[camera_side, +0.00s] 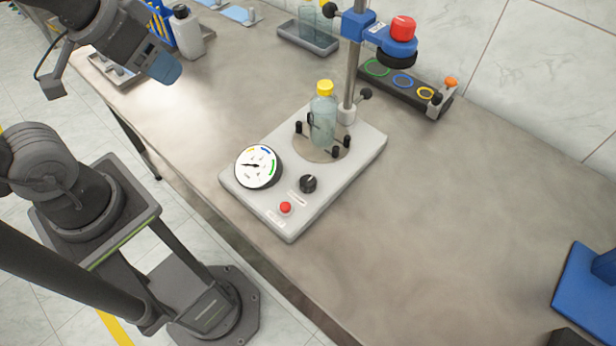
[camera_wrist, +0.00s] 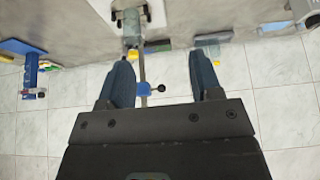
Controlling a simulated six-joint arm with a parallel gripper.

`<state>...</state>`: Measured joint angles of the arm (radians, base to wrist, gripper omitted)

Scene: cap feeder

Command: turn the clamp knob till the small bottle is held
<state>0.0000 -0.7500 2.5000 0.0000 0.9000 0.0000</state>
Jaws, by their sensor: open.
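The small clear bottle (camera_side: 323,118) with a yellow cap (camera_side: 325,87) stands upright on a round plate (camera_side: 312,153) on the grey base unit (camera_side: 366,152). Several black pegs stand around the bottle; I cannot tell whether they touch it. A black knob (camera_side: 308,183) sits on the base in front of the plate, beside a round dial (camera_side: 258,167) and a red button (camera_side: 285,207). My gripper (camera_side: 166,69) is high at the upper left, apart from the unit. In the wrist view my gripper (camera_wrist: 163,80) has its blue fingers spread, with nothing between them.
A post on the unit carries a blue head (camera_side: 398,46) with a red cap (camera_side: 403,28) above the bottle's right.

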